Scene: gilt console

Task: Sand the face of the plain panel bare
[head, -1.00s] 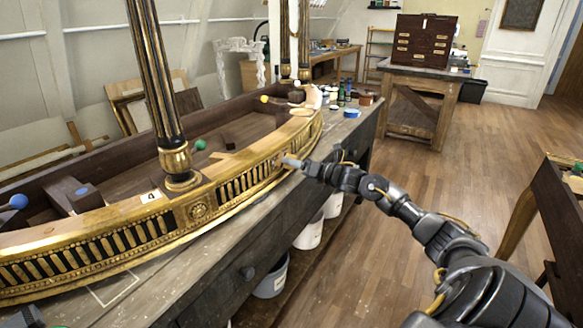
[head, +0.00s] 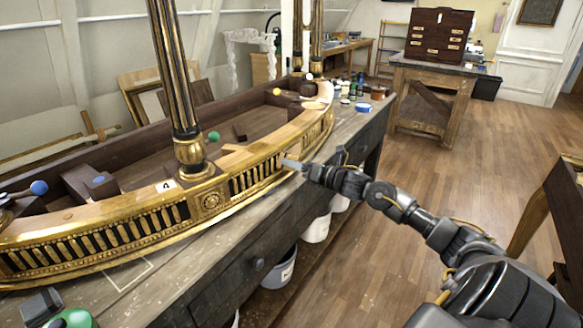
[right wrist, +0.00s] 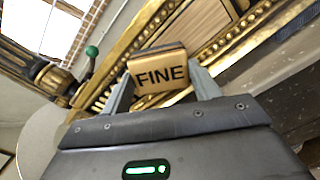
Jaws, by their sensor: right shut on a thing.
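My right gripper (head: 296,165) is at the gilt console's curved front, near its right end. In the right wrist view its two grey fingers are shut on a tan sanding block (right wrist: 160,76) marked FINE. The plain panel (right wrist: 194,28) is bare-looking brown wood inside a gilt frame, just beyond the block. I cannot tell whether the block touches it. In the head view the block and the panel are too small or hidden to judge. The gilt console (head: 212,200) lies along the bench with fluted gilt slats and a rosette. My left gripper is not in view.
The console stands on a long grey workbench (head: 205,258). A black-and-gilt column (head: 178,85) rises from its frame. Bottles and jars (head: 358,90) stand at the bench's far end. Buckets (head: 279,268) sit below. A green-topped thing (head: 72,319) is at the lower left. The floor at right is open.

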